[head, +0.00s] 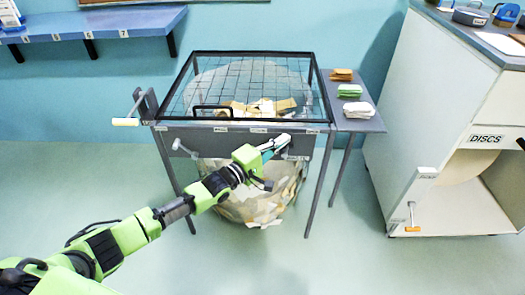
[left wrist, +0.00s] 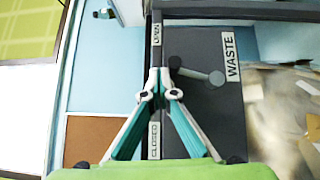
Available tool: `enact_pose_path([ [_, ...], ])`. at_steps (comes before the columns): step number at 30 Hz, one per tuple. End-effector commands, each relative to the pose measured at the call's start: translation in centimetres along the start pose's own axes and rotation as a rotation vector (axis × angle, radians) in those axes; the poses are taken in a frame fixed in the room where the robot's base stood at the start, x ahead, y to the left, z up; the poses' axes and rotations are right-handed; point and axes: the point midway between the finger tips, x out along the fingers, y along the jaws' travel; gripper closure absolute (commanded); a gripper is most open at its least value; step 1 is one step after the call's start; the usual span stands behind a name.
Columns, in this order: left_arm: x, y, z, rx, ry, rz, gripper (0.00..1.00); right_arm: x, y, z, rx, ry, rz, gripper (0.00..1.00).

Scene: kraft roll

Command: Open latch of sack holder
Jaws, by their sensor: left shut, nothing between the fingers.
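The sack holder is a dark grey frame (head: 322,150) with a wire-grid top (head: 250,75) around a clear sack of paper scraps (head: 255,195). In the left wrist view its front panel (left wrist: 215,125) carries a short grey latch lever (left wrist: 195,72) with a round knob. The lever slants across the panel towards the WASTE label (left wrist: 231,54). OPEN (left wrist: 156,35) and CLOSED (left wrist: 154,140) labels sit on the strip beside it. My left gripper (head: 282,142) is shut and empty at the panel's right part; its tips (left wrist: 160,88) are close to the lever. Contact cannot be told. My right gripper is not in view.
A second lever (head: 184,149) and a crank handle (head: 126,121) are at the frame's left. A side shelf (head: 360,123) holds folded bundles. A white cabinet (head: 425,110) marked DISCS stands right. A blue wall shelf (head: 100,23) is at the back left.

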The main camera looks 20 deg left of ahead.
Motion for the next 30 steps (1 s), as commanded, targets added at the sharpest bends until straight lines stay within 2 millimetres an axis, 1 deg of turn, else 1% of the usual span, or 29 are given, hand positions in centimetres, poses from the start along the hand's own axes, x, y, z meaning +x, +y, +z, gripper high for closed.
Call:
enact_pose_path([
  [3,0.6,0.0,0.7,-0.001,-0.001,0.0,1.0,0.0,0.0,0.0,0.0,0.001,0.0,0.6],
  [13,1.7,-0.2,1.7,-0.001,-0.001,-0.001,1.0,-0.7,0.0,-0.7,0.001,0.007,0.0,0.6],
  [30,2.0,-0.3,2.0,0.0,0.0,-0.002,1.0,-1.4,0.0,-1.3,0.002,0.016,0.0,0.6],
])
